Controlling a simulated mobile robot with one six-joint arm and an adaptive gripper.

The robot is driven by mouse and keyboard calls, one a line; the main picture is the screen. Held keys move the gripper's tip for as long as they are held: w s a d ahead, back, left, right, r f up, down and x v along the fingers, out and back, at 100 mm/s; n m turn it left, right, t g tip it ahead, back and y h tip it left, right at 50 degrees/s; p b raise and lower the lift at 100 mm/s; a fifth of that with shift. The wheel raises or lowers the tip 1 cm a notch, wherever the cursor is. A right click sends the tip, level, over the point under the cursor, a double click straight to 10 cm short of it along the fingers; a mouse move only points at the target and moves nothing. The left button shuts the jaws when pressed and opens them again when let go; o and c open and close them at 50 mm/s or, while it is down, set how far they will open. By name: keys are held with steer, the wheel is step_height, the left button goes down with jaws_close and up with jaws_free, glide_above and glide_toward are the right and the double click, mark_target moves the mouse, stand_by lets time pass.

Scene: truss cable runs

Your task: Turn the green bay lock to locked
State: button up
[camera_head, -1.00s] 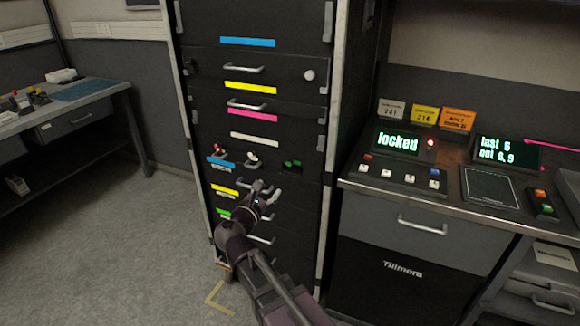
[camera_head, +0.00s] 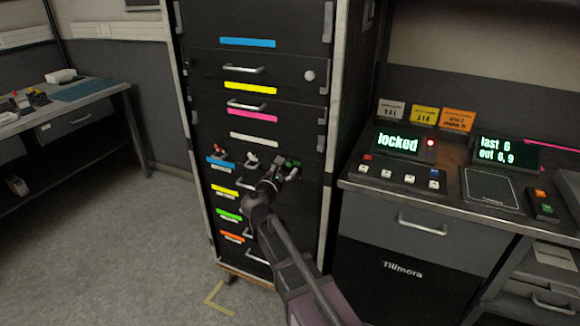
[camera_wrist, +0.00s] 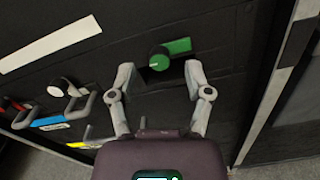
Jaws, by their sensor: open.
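The green bay lock is a dark round knob (camera_wrist: 160,60) with a green face, beside a green label strip (camera_wrist: 180,46), on the black cabinet front in the wrist view. In the head view the green lock (camera_head: 293,163) sits at the right of a row of knobs, partly behind my gripper. My gripper (camera_wrist: 160,76) is open, its two fingers on either side of the knob and just below it. The fingers look apart from the knob; contact cannot be told. In the head view my gripper (camera_head: 284,170) is close to the cabinet front.
A white knob (camera_head: 251,159) and a red knob (camera_head: 219,151) are left of the green one. Drawer handles (camera_head: 233,229) stick out below. A console at right has a display (camera_head: 398,142) reading "locked".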

steer(key=shift+x, duration=0.95)
jaws_close()
steer(key=shift+d, duration=0.2)
steer(key=shift+a, duration=0.1)
